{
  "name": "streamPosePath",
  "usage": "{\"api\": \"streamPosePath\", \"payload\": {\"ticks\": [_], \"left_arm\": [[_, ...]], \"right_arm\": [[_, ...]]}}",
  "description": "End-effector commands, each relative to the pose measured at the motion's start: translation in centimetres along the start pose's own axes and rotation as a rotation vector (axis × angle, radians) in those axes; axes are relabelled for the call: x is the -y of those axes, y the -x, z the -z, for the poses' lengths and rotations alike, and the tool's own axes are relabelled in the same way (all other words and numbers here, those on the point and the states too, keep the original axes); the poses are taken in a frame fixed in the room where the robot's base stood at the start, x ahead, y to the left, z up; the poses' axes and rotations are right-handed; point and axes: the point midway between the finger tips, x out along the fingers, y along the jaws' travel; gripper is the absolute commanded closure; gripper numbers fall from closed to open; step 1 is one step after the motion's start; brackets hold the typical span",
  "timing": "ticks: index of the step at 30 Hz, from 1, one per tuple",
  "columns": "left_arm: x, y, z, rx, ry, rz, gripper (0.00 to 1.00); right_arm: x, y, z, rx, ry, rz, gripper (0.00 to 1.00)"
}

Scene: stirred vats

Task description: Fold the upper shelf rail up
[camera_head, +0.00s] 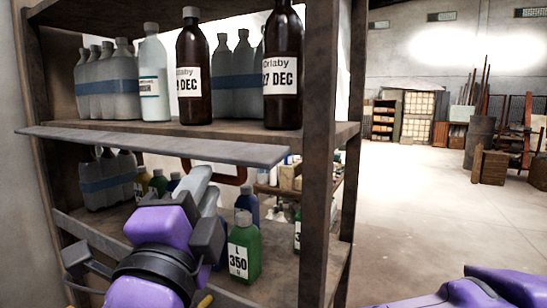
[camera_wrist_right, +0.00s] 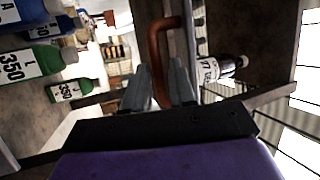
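The upper shelf rail (camera_head: 150,145), a long flat grey-brown plank, runs along the front of the upper shelf, tilted outward at shelf level. A reddish-brown loop handle (camera_head: 230,177) shows just below it, and also in the right wrist view (camera_wrist_right: 157,50). My right gripper (camera_head: 203,178) reaches up from below at the rail's underside. In the wrist view its two grey fingers (camera_wrist_right: 162,85) stand close together with the handle between them; they appear shut on it. The fingertips are partly hidden in the head view. My left gripper is out of view.
The upper shelf (camera_head: 225,128) holds brown bottles (camera_head: 192,75) and grey bottles (camera_head: 108,85) behind the rail. Lower down, green (camera_head: 244,255) and blue bottles stand close to my right gripper. A wooden post (camera_head: 318,150) bounds the shelf's right; open floor (camera_head: 430,210) lies beyond.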

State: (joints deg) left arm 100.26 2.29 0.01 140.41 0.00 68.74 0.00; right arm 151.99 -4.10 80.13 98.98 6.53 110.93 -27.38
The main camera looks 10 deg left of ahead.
Motion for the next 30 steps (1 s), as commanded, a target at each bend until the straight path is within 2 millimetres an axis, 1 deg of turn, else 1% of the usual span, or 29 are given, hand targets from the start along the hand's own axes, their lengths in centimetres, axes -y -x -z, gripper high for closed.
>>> {"api": "streamPosePath", "payload": {"ticks": [1,3,6,8,15,16,18,20,21,24,30], "left_arm": [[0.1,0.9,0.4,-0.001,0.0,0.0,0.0],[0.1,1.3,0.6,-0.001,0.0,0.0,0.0],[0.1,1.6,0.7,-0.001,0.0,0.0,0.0],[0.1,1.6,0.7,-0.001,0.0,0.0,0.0],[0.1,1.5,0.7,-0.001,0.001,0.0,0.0],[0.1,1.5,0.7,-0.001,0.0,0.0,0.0],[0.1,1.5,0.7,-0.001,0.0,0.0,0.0],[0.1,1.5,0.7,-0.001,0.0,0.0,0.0],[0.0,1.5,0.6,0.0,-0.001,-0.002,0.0],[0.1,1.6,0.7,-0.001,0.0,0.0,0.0],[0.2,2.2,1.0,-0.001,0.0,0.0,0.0]], "right_arm": [[0.3,-1.2,0.1,-0.002,0.0,-0.005,0.75],[0.3,-2.3,0.1,-0.002,0.0,-0.003,0.75],[0.1,-3.3,0.1,-0.003,0.0,-0.002,0.75],[0.0,-3.6,0.1,-0.003,0.001,-0.001,0.75],[-0.1,-3.7,0.2,-0.004,0.002,0.0,0.75],[-0.1,-3.7,0.2,-0.004,0.002,-0.001,0.81],[-0.1,-3.7,0.2,-0.004,0.002,0.0,1.0],[-0.1,-3.7,0.2,-0.004,0.002,0.0,1.0],[-0.1,-3.7,0.8,-0.006,0.002,0.0,1.0],[-0.1,-3.7,0.4,-0.005,0.0,-0.003,1.0],[0.3,-3.6,0.2,-0.005,-0.014,-0.038,1.0]]}}
